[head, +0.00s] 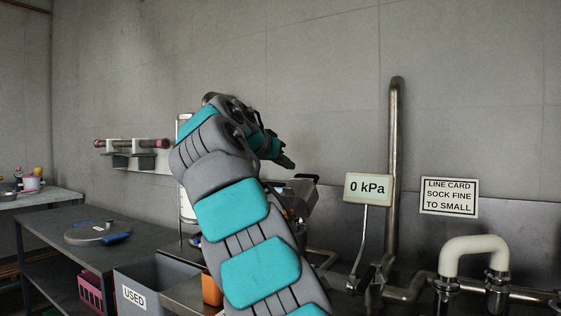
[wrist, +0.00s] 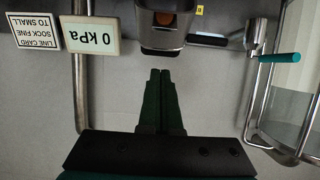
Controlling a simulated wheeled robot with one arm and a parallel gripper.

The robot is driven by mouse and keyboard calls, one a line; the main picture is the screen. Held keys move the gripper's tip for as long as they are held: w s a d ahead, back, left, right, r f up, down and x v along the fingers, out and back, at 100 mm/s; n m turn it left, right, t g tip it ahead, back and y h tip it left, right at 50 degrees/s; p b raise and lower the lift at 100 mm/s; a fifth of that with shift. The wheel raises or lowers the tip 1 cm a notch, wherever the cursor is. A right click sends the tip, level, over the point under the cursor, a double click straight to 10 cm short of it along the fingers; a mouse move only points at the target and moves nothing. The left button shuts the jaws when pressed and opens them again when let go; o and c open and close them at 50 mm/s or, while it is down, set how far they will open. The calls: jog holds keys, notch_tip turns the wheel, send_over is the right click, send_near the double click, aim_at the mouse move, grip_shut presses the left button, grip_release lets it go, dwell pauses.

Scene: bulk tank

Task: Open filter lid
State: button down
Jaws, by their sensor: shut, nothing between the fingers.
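A squarish metal housing (head: 302,197) stands just right of my arm in the head view, partly hidden by it. In the wrist view, which shows the scene upside down, a metal housing (wrist: 162,36) with an orange-brown round part inside is at the top edge, cut off by the frame. I cannot tell which part is the filter lid. My gripper (head: 288,164) is above the housing in the head view. In the wrist view my gripper (wrist: 160,73) has its fingers together and empty, pointing at the housing with a gap between.
A 0 kPa sign (head: 368,188) and a vertical pipe (head: 396,140) stand to the right. A teal-handled lever (wrist: 280,58) on a metal bracket shows right in the wrist view. A grey USED bin (head: 150,290) and a dark table (head: 60,232) are at the left.

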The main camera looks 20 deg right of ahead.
aim_at(307, 176)
jog(key=x, duration=0.9)
jog(key=shift+w+d+p, duration=0.1)
jog(key=shift+p, duration=0.3)
jog(key=shift+d+b, duration=0.1)
jog(key=shift+b, duration=0.25)
